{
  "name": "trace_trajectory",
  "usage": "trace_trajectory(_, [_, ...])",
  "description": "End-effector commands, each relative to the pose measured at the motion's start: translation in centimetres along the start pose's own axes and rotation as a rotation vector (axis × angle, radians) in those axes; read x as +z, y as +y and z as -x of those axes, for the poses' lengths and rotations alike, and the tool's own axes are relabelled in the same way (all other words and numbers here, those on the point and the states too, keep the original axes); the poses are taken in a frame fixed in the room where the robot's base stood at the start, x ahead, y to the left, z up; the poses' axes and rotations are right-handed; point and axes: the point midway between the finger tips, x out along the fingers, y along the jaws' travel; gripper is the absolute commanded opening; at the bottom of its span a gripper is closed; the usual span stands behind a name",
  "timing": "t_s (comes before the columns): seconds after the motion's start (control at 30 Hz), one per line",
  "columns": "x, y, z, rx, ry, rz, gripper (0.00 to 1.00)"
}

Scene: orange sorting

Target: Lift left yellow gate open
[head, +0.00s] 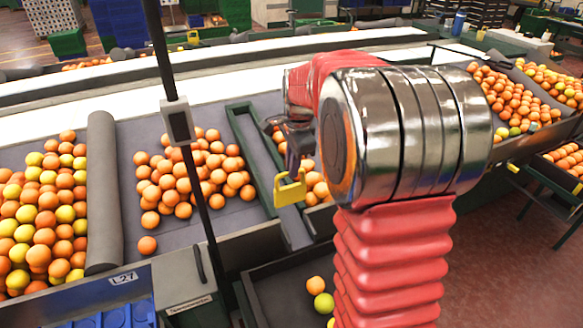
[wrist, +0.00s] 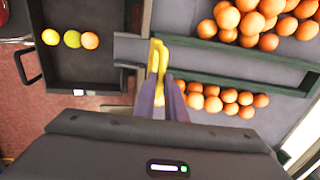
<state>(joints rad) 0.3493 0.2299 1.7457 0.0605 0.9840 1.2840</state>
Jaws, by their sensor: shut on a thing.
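The yellow gate (head: 290,188) stands at the end of a narrow green-edged lane in the head view. It also shows in the wrist view (wrist: 157,56) as a narrow yellow bar, seen from above. My gripper (wrist: 160,102) is shut on the yellow gate, its purple-grey fingers on either side of the bar. In the head view my gripper's fingers are small and dark above the gate, and my arm covers much of the area to its right. I cannot tell how far the gate is raised.
Below the gate, a dark drawer (head: 265,290) holds a few fruits; it shows in the wrist view (wrist: 85,82) too. Piled oranges (head: 190,175) lie left of the lane, and more oranges (wrist: 225,98) lie beside it. A dark post (head: 188,150) stands left of my arm.

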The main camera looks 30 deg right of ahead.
Motion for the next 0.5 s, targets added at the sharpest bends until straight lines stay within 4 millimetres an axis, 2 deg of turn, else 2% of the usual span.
trace_trajectory(0.03, [0.03, -0.39, 0.61, -0.014, 0.002, 0.001, 0.12])
trace_trajectory(0.27, [0.04, -0.32, 0.45, -0.011, 0.002, 0.002, 0.28])
trace_trajectory(0.5, [0.05, -0.25, 0.36, -0.008, 0.002, 0.002, 0.29])
